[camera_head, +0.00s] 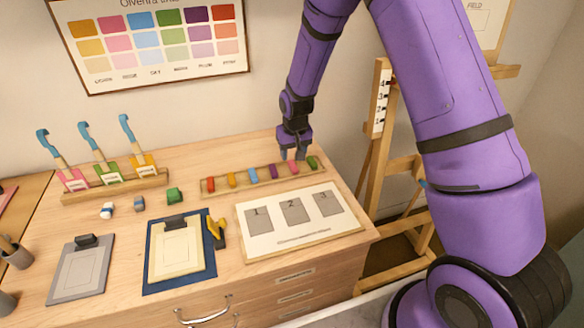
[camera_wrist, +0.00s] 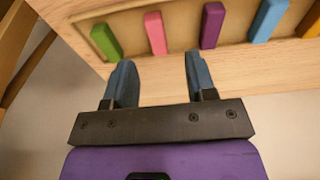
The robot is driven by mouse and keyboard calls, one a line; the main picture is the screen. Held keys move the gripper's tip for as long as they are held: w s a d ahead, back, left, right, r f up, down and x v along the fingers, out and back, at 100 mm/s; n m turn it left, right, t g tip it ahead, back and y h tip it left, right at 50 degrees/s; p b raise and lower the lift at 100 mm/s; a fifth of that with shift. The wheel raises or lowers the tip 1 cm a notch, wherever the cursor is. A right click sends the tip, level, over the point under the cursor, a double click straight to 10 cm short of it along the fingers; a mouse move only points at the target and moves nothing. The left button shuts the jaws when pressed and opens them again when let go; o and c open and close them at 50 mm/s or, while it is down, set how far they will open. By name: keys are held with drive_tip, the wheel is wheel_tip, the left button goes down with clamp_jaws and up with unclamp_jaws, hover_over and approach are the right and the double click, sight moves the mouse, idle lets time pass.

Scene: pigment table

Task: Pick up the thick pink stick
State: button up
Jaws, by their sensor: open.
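The thick pink stick (camera_head: 293,167) lies in a shallow wooden tray (camera_head: 222,191) on the table, between a purple stick (camera_head: 273,172) and a green stick (camera_head: 312,163). In the wrist view the pink stick (camera_wrist: 156,33) lies beyond the fingertips, roughly in line with the gap between them. My gripper (camera_head: 293,156) is above the tray's right end, close to the pink stick; in the wrist view my gripper (camera_wrist: 158,70) is open, with nothing between its fingers.
Red (camera_head: 210,184), orange (camera_head: 232,179) and blue (camera_head: 253,175) sticks share the tray. A numbered board (camera_head: 300,237) lies in front of it. A green block (camera_head: 174,195) stands to the left. A wooden easel (camera_head: 372,160) stands right of the table.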

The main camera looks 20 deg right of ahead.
sight(293, 165)
drive_tip(key=shift+w+d+f, duration=0.1)
drive_tip(key=shift+w+f, duration=0.1)
drive_tip(key=shift+f, duration=0.75)
drive_tip(key=shift+w+d+f, duration=0.1)
drive_tip(key=shift+w+f, duration=0.05)
drive_tip(key=shift+f, duration=0.75)
drive_tip(key=shift+w+f, duration=0.2)
drive_tip(key=shift+f, duration=0.75)
clamp_jaws()
